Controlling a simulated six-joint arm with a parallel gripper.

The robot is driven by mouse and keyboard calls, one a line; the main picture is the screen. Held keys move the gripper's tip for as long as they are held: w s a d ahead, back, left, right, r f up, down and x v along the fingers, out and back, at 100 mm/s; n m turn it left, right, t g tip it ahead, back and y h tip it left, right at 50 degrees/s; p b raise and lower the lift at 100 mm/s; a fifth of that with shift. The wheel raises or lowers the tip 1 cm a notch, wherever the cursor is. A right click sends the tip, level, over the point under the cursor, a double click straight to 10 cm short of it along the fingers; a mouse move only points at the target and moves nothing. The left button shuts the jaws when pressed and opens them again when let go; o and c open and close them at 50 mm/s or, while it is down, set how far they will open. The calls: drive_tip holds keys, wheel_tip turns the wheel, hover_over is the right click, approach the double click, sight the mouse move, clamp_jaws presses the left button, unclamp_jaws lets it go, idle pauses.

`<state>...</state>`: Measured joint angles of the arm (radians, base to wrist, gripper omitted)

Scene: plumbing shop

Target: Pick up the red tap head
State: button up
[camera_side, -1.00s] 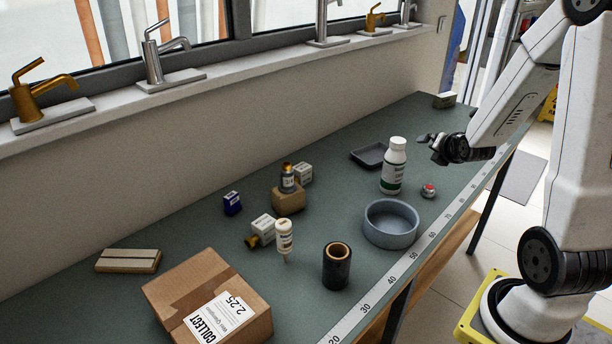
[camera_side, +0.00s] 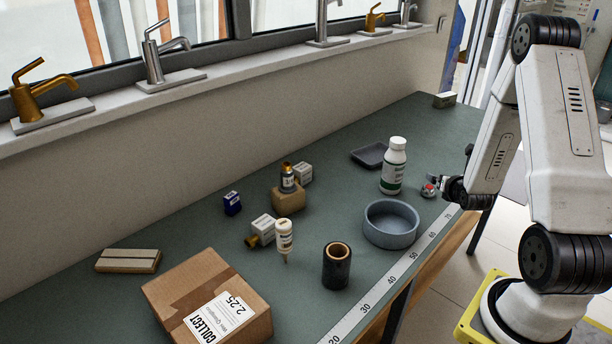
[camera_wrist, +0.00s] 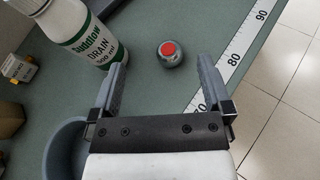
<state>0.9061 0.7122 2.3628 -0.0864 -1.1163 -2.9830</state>
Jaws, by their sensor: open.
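The red tap head (camera_side: 428,190) is a small round grey metal knob with a red top. It sits on the green bench near the measuring strip, to the right of the white bottle. My gripper (camera_side: 440,184) is low over the bench close beside it. In the wrist view the tap head (camera_wrist: 170,53) lies ahead of my gripper (camera_wrist: 160,68), roughly centred between the lines of the two fingers and a little past their tips. The fingers are open with nothing between them. In the side view the fingertips partly overlap the tap head.
A white drain bottle (camera_side: 393,167) stands left of the tap head, close to the left finger in the wrist view. A grey round bowl (camera_side: 391,238) is nearer the camera. A dark tray (camera_side: 370,154) lies behind the bottle. A measuring strip (camera_side: 402,275) runs along the bench edge.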

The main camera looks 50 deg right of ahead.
approach(431, 189)
drive_tip(key=shift+w+d+f, duration=0.75)
drive_tip(key=shift+f, duration=0.05)
drive_tip(key=shift+x, duration=1.25)
drive_tip(key=shift+w, duration=0.1)
drive_tip(key=shift+r+x, duration=0.2)
drive_tip(key=shift+x, duration=2.35)
drive_tip(key=shift+d, duration=0.1)
drive_tip(key=c, duration=1.3)
drive_tip(key=shift+r, duration=0.1)
drive_tip(key=shift+c, duration=0.2)
drive_tip(key=shift+r, duration=4.9)
